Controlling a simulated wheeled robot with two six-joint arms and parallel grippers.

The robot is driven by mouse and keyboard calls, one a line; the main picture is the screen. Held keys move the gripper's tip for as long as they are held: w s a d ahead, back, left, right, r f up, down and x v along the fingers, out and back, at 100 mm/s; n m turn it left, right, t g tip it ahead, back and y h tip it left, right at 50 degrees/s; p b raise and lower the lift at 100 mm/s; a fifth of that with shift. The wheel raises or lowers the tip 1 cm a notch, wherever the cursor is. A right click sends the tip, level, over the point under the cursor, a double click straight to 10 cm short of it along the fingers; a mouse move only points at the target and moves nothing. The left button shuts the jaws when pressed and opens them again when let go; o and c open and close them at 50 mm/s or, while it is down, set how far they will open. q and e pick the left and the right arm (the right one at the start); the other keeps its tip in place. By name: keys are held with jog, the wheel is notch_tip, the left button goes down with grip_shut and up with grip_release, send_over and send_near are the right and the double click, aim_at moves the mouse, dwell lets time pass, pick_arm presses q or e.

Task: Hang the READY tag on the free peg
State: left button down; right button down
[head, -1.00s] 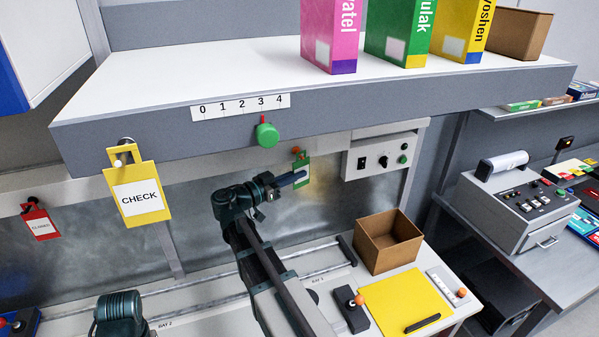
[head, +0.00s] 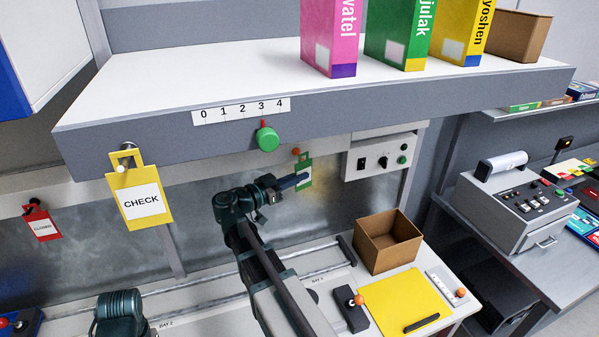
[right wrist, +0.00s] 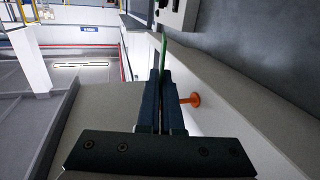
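A green tag with a white label (head: 306,172) is in my right gripper (head: 301,181); its lettering is too small to read. It also shows edge-on as a thin green strip in the right wrist view (right wrist: 164,48), between the closed fingers (right wrist: 162,85). A bare orange peg (head: 296,151) sticks out just left of the tag's top in the head view, and beside the fingers in the right wrist view (right wrist: 190,100). The tag looks apart from it. A yellow CHECK tag (head: 141,202) hangs on a metal peg (head: 122,165). My left gripper is out of view.
A red tag reading CLOSED (head: 42,228) hangs at far left. The shelf (head: 240,75) with boxes overhangs the area. A green knob (head: 267,139) projects from its edge. A control box (head: 383,158) sits right of the tag. An open carton (head: 388,242) stands below.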

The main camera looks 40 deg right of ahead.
jog(key=shift+s+a, duration=0.1)
jog(key=shift+s, duration=0.25)
dwell(0.3)
jog(key=shift+s+a+r, duration=0.1)
jog(key=shift+s+a, duration=0.2)
jog(key=shift+s, duration=0.55)
jog(key=shift+s+a, duration=0.25)
jog(key=shift+s, duration=0.6)
jog(key=shift+s, duration=0.15)
notch_tip(320, 180, down, 6)
jog(key=b, duration=0.6)
jog(key=shift+a, duration=0.1)
dwell(0.4)
